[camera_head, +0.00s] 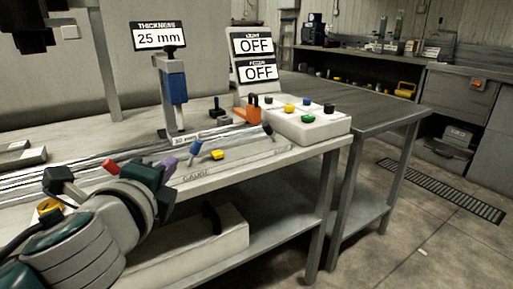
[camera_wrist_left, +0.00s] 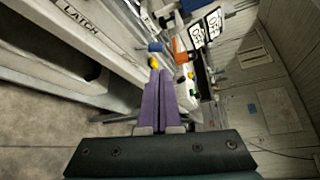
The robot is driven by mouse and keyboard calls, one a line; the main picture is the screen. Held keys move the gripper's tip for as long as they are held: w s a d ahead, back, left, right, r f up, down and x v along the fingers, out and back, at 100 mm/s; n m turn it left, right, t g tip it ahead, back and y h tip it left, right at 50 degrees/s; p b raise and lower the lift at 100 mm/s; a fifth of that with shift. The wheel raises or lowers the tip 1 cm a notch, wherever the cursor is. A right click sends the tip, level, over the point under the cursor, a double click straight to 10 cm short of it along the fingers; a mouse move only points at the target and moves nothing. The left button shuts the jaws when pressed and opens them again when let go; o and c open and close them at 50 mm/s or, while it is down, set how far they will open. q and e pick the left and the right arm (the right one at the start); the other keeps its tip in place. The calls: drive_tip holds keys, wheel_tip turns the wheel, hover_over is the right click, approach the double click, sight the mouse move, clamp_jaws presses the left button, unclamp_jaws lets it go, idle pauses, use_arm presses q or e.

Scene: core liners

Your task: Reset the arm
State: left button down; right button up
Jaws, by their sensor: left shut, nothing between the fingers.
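My left arm comes in from the lower left in the head view. My left gripper (camera_head: 170,164) has purple fingers and is over the front edge of the workbench, near the rail with the small levers. In the left wrist view, the two purple fingers (camera_wrist_left: 163,72) lie together, shut, with nothing between them. A blue-tipped lever (camera_head: 196,148) and a yellow knob (camera_head: 217,155) are just right of the gripper in the head view. My right gripper is not in view.
A white control box (camera_head: 309,125) with several coloured buttons stands at the bench's right end. Behind are a gauge stand (camera_head: 174,90) under a "25 mm" sign and a panel (camera_head: 256,58) reading OFF twice. The floor (camera_head: 400,225) at right is open.

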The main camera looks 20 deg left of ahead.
use_arm(q)
drive_tip(key=s+d+r+n+g+h+p, duration=0.35)
drive_tip(key=s+r+n+g+p, duration=0.35)
drive_tip(key=s+p, duration=0.45)
drive_tip(key=s+d+r+n+g+h+p, duration=0.2)
drive_tip(key=s+d+r+n+g+p, duration=0.2)
drive_tip(key=s+r+n+p, duration=0.75)
drive_tip(key=s+r+m+p, duration=0.2)
drive_tip(key=s+r+p, duration=0.1)
drive_tip(key=r+p, duration=2.9)
drive_tip(key=shift+s+p, duration=0.15)
drive_tip(key=shift+p, duration=0.9)
